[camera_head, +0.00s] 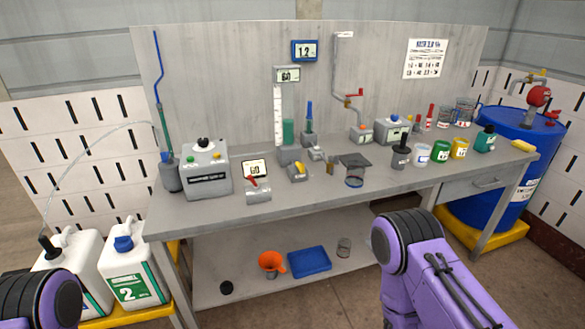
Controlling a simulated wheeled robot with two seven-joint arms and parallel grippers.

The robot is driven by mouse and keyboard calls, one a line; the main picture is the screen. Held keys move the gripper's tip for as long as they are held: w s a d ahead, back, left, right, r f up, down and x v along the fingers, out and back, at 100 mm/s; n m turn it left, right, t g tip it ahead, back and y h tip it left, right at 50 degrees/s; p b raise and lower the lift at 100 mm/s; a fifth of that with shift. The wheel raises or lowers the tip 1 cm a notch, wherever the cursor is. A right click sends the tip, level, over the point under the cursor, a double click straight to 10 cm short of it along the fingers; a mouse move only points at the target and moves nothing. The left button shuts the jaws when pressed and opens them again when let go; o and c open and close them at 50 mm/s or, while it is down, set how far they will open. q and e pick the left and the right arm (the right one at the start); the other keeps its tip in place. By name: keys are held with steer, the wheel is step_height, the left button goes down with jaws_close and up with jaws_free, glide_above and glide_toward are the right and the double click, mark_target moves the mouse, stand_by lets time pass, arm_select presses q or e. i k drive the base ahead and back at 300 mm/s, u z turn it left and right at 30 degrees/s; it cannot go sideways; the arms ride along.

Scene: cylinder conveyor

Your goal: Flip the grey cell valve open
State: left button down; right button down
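Several small fittings with coloured levers stand on the grey workbench (225,212). A grey block with a red lever (258,190) is at the front left, below a small display reading 60 (255,169). A smaller grey block with a yellow lever (297,172) is to its right. I cannot tell for certain which of these is the grey cell valve, nor whether its lever is open or closed. Purple and black parts of my arms show at the bottom left and bottom right, in front of the bench. Neither gripper's fingers are visible.
A grey box (207,172) stands at the bench's left end. Several coloured cans, including a yellow one (460,149), are at the right. A blue drum (518,165) stands beyond them. White jugs (132,270) stand at left. The lower shelf holds a blue tray (309,262) and orange funnel (271,263).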

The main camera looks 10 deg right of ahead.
mark_target(335, 160)
steer(key=z, duration=0.6)
steer(key=i, duration=0.8)
steer(key=z, duration=0.45)
